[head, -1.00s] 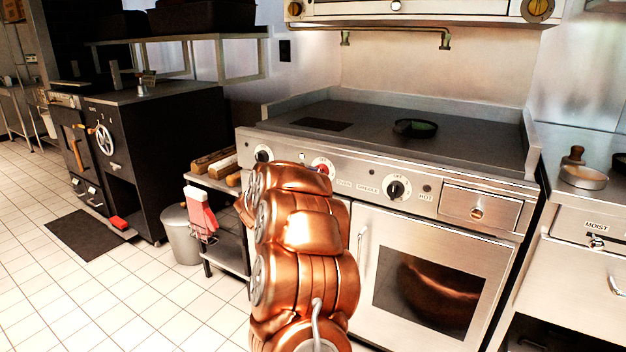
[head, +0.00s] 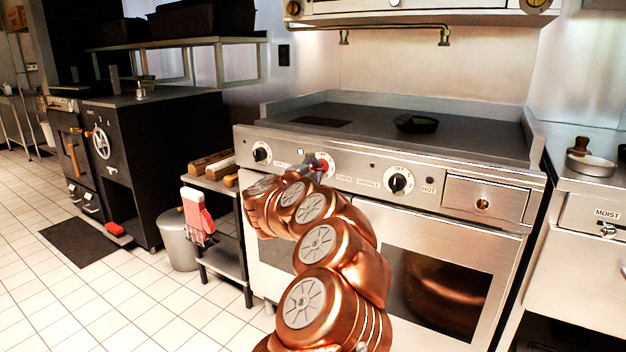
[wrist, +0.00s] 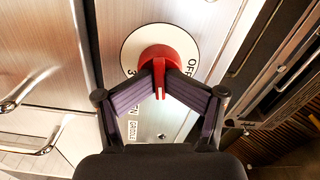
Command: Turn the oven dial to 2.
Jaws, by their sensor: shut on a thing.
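The red oven dial (wrist: 178,48) sits on a round white plate (wrist: 136,46) in the wrist view. My gripper (wrist: 160,80) is shut on the dial's raised ridge, with one purple-grey finger on each side. The ridge points down in that picture. A "3" shows at the plate's left and "OFF" at its lower right; the other marks are hidden by the fingers and dial, so I cannot tell the exact setting. In the head view the red dial (head: 327,163) shows just beyond my gripper (head: 316,166), partly hidden by it.
The oven front has a black griddle dial (head: 398,183) to the right and another black dial (head: 261,153) to the left. A small black pan (head: 416,123) rests on the cooktop. A low rack (head: 222,262) and a grey bin (head: 176,240) stand at left.

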